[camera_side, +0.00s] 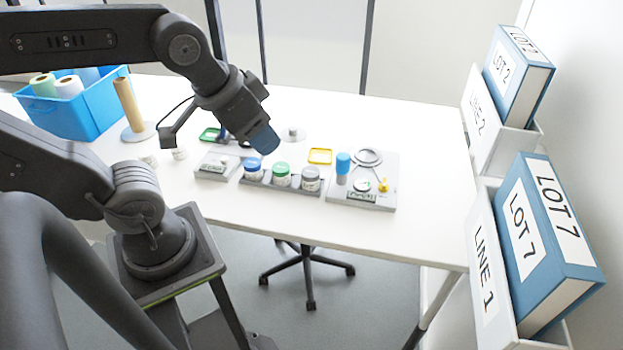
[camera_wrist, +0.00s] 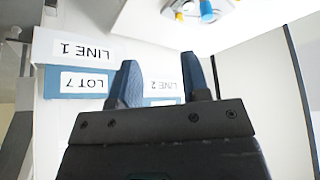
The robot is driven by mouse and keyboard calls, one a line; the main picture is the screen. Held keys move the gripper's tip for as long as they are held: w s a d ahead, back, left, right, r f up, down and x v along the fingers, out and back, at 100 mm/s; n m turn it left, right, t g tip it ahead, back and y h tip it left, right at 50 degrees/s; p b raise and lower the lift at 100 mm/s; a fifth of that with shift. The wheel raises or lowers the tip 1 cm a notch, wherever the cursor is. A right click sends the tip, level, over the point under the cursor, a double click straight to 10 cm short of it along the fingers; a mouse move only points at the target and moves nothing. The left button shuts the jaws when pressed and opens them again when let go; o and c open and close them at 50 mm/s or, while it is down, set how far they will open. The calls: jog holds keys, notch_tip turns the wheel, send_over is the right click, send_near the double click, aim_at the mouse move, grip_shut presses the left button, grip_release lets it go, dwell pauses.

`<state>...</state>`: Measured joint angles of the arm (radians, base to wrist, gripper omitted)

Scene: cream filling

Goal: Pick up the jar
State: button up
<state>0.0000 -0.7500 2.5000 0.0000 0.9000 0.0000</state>
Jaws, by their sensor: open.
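Three small jars stand upright in a dark grey rack (camera_side: 268,184) on the white table: a blue-lidded jar (camera_side: 252,169), a green-lidded jar (camera_side: 282,174) and a grey-lidded jar (camera_side: 311,179). I cannot tell which is the task's jar. My gripper (camera_side: 264,138) hangs above and behind the blue-lidded jar in the side view, apart from it. In the wrist view, the two blue fingers of my gripper (camera_wrist: 157,72) are spread with nothing between them. The jars are not visible in the wrist view.
A grey station (camera_side: 345,197) with a blue-topped cylinder (camera_side: 343,162) and a yellow knob (camera_side: 383,185) stands right of the rack. A small scale (camera_side: 216,167) is left. The table's right part is clear.

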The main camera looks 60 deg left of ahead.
jog(key=o, duration=0.8)
